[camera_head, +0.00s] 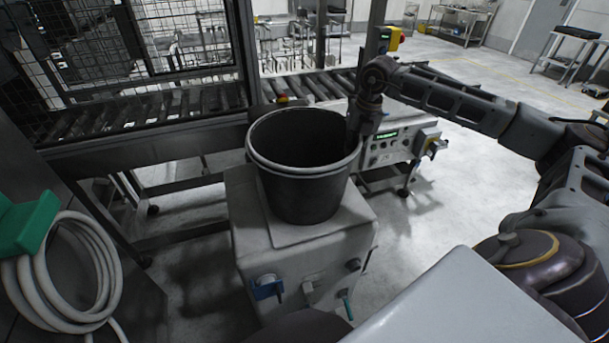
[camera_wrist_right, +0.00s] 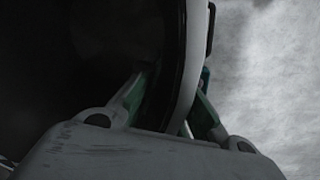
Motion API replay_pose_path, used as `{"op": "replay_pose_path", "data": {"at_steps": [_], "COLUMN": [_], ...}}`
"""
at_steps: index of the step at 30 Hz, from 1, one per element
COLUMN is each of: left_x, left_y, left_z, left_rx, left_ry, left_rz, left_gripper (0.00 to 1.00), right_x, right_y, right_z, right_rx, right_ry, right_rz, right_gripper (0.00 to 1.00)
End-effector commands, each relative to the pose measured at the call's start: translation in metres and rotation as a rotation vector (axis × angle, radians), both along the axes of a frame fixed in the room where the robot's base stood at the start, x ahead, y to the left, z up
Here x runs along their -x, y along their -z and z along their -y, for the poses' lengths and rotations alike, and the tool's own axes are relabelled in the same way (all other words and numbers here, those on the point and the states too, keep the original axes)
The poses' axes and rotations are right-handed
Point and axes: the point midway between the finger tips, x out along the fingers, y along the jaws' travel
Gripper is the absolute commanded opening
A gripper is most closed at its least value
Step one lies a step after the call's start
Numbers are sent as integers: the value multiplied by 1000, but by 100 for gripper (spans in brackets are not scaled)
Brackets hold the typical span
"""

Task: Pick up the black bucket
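The black bucket (camera_head: 300,175) stands upright on a pale box-like stand in the middle of the head view. Its open top shows a dark, empty-looking inside. My right gripper (camera_head: 358,135) reaches down from above at the bucket's right rim. In the right wrist view, the green-padded fingers of my right gripper (camera_wrist_right: 177,100) are on either side of the bucket wall (camera_wrist_right: 190,60), one inside and one outside. They lean in and look closed on it. The inner fingertip is partly lost in shadow. My left gripper is not in view.
The stand (camera_head: 250,225) has coloured fittings on its front. A roller conveyor (camera_head: 150,115) runs behind the bucket. A control panel (camera_head: 395,145) stands behind right. A coiled white hose (camera_head: 60,265) hangs at left. Open floor (camera_head: 440,210) lies to the right.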

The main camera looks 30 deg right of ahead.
Motion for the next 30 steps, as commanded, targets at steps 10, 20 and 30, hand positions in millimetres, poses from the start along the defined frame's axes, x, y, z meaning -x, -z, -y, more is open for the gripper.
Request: {"op": "replay_pose_path", "data": {"at_steps": [10, 20, 30], "left_x": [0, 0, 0], "left_y": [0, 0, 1], "left_z": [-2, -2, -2], "left_rx": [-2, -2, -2], "left_ry": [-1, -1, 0], "left_rz": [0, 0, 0], "left_gripper": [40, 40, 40], "right_x": [0, -1, -1], "right_y": [0, -2, -11], "right_z": [0, 0, 0], "right_rx": [-1, -2, -1], "right_ry": [0, 0, 0], "right_rz": [1, 6, 6], "right_gripper": [0, 0, 0]}}
